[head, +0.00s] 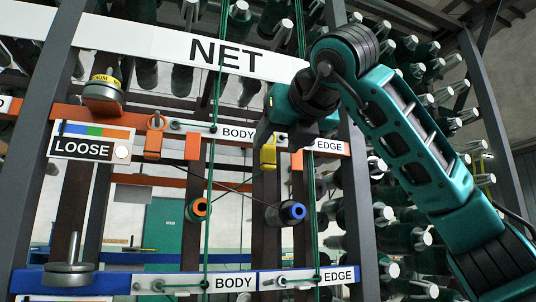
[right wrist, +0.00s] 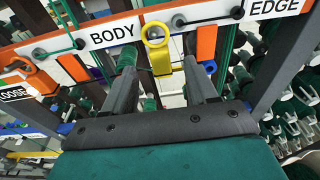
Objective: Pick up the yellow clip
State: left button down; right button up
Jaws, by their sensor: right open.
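The yellow clip (head: 268,154) hangs on the upper white rail between the BODY and EDGE labels in the head view. In the right wrist view the yellow clip (right wrist: 161,58) has a round eye at its top and a body hanging down. My right gripper (right wrist: 159,52) is open, with one dark finger on each side of the clip in that view; I cannot tell whether they touch it. In the head view my right gripper (head: 288,118) is just above and in front of the clip, and its fingertips are hard to make out. My left gripper is not in view.
An orange clip (head: 154,138) hangs further left, near the LOOSE sign (head: 90,143). Orange-ended (head: 200,207) and blue-ended (head: 291,212) spools sit below. Taut green cords run vertically. A lower blue rail (head: 110,283) and grey posts (head: 355,215) frame the rack.

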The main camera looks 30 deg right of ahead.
aim_at(270, 150)
jog(key=p+x, duration=0.1)
jog(key=x, duration=0.5)
jog(key=c, duration=1)
